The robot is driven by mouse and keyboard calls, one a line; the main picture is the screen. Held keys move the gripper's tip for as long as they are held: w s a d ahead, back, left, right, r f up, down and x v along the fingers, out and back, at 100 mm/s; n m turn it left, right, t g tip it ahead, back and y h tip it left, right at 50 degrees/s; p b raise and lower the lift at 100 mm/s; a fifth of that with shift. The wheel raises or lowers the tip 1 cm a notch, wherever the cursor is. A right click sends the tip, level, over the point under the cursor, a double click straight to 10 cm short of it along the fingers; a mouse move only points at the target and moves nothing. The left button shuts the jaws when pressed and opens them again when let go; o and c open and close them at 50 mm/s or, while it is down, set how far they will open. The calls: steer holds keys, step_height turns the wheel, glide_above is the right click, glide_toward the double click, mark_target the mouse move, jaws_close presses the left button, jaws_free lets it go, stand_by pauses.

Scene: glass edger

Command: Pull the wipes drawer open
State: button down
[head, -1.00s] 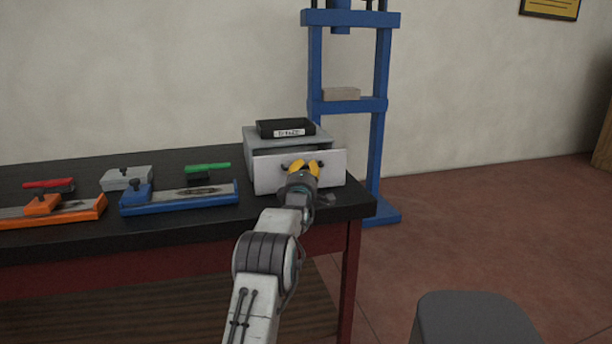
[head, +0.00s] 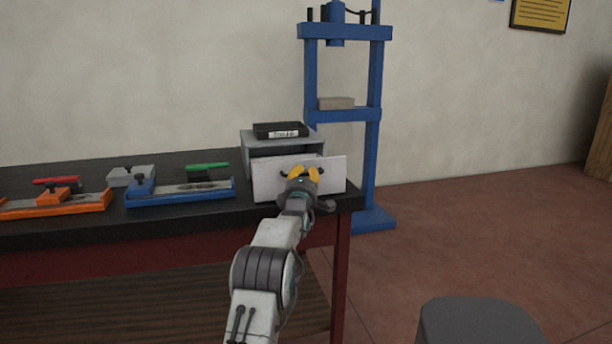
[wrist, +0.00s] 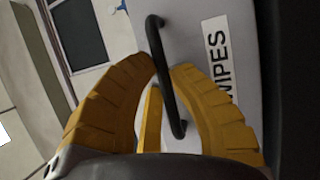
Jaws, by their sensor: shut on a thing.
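The wipes drawer has a pale front panel (head: 268,181) that stands out from its grey cabinet (head: 262,141), with a dark gap behind it. In the wrist view the drawer front (wrist: 187,30) carries a WIPES label (wrist: 217,62) and a black bar handle (wrist: 162,75). My gripper (head: 303,173) has yellow fingers at the handle. In the wrist view the fingers (wrist: 166,78) are shut on the handle, one on each side of it. The far end of the drawer box is hidden inside the cabinet.
A black labelled box (head: 280,130) lies on the cabinet. Blue (head: 180,194) and orange (head: 60,203) fixtures sit on the black bench (head: 230,214) to the left. A blue press frame (head: 372,160) stands behind right. A grey stool (head: 478,322) is at front right.

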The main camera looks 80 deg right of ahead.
steer(key=c, duration=1.1)
jaws_free()
steer(key=shift+a, duration=0.1)
steer(key=shift+a+f, duration=0.3)
steer(key=shift+a, duration=1.65)
steer(key=shift+a+f, duration=0.35)
steer(key=shift+a, duration=1.55)
steer(key=shift+a+f, duration=0.3)
steer(key=shift+a, duration=1.65)
steer(key=shift+w, duration=0.1)
